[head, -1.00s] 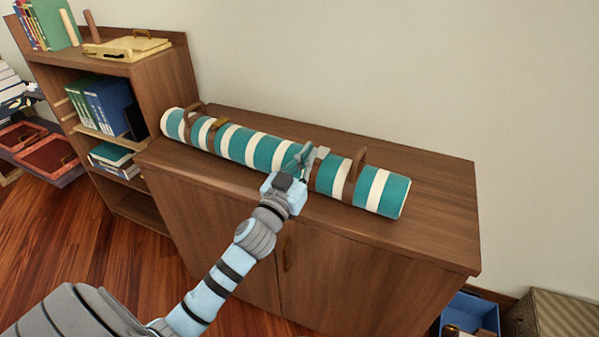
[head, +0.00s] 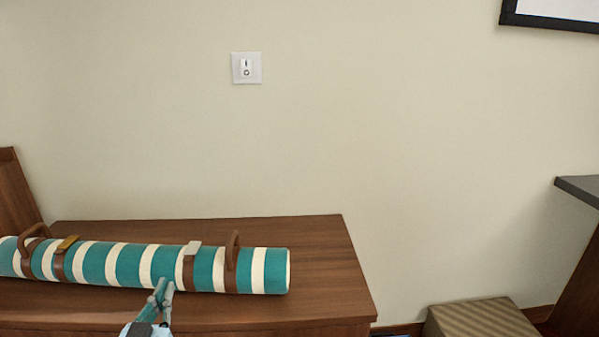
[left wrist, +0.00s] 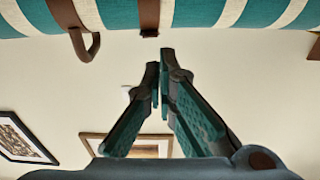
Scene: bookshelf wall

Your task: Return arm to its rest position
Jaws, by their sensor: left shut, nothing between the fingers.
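My left gripper (head: 161,296) is low in the head view, in front of a teal-and-white striped roll (head: 130,264) with brown straps and handles. The roll lies along the top of a brown wooden cabinet (head: 325,300). In the left wrist view the gripper (left wrist: 160,60) has its fingers closed together with nothing between them. The striped roll (left wrist: 200,12) crosses the top of that view, apart from the fingertips in the picture. My left arm is mostly out of the head view, and my right gripper does not show.
A white switch plate (head: 246,68) is on the bare wall above the cabinet. A striped box (head: 480,318) stands at the lower right, near a dark-topped piece of furniture (head: 580,188). A framed picture (head: 555,14) hangs at the upper right. The cabinet top right of the roll is clear.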

